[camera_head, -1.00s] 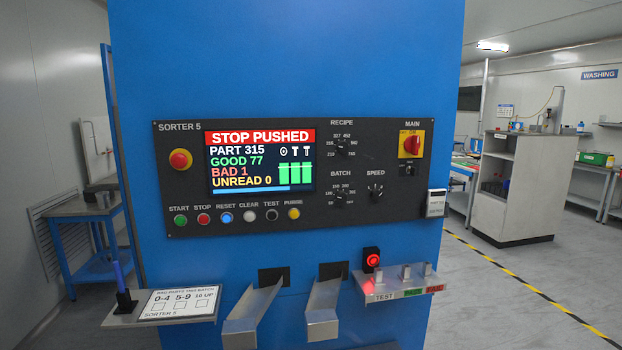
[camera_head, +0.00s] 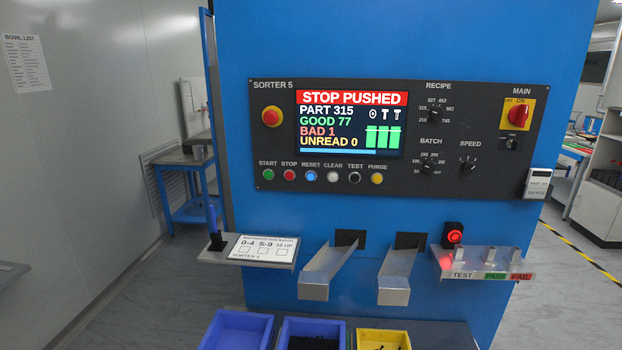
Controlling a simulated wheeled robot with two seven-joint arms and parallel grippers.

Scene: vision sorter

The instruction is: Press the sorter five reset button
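The sorter five control panel (camera_head: 225,178) would be the dark plate on the blue machine; its blue reset button (camera_head: 311,176) sits in the lower row, under the label RESET, between the red stop button (camera_head: 289,175) and the white clear button (camera_head: 333,176). The screen (camera_head: 352,125) reads STOP PUSHED, PART 315, GOOD 77, BAD 1, UNREAD 0. A red mushroom button (camera_head: 271,117) is left of the screen. Neither of my grippers shows in the head view.
Below the panel are a shelf with a card (camera_head: 264,248), two metal chutes (camera_head: 330,270), and a test shelf (camera_head: 482,270) with a lit red lamp (camera_head: 454,236). Blue bins (camera_head: 235,330) and a yellow bin (camera_head: 383,339) stand lower. Floor is free at left.

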